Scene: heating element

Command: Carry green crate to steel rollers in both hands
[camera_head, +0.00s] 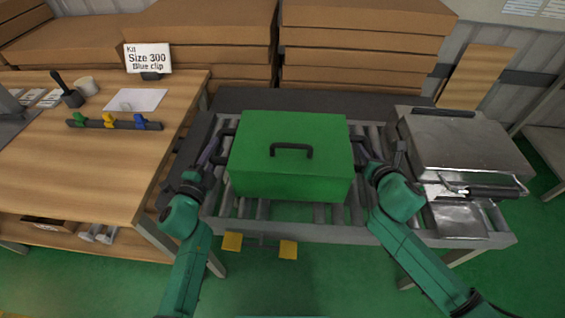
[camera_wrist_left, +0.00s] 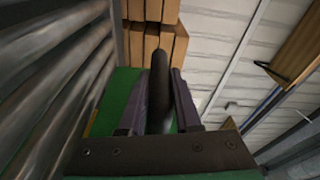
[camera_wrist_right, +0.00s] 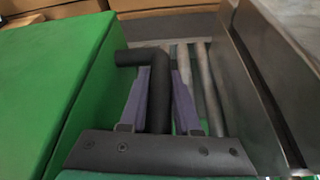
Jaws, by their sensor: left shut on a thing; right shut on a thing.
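The green crate (camera_head: 292,170) is a closed box with a black handle on its lid. In the head view it is level over the steel rollers (camera_head: 330,214); I cannot tell whether it touches them. My left gripper (camera_head: 210,155) is at its left side, shut on a black side handle (camera_wrist_left: 160,85). My right gripper (camera_head: 377,165) is at its right side, shut on the other black handle (camera_wrist_right: 153,90). The crate's green wall also shows in the right wrist view (camera_wrist_right: 92,85). The crate's underside is hidden.
A steel case (camera_head: 465,145) stands on the rollers' right end, close to my right gripper. A wooden table (camera_head: 100,180) with clips and a sign (camera_head: 148,58) is at the left. Stacked cardboard (camera_head: 365,45) is behind. Two yellow pads (camera_head: 288,250) show below the front edge.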

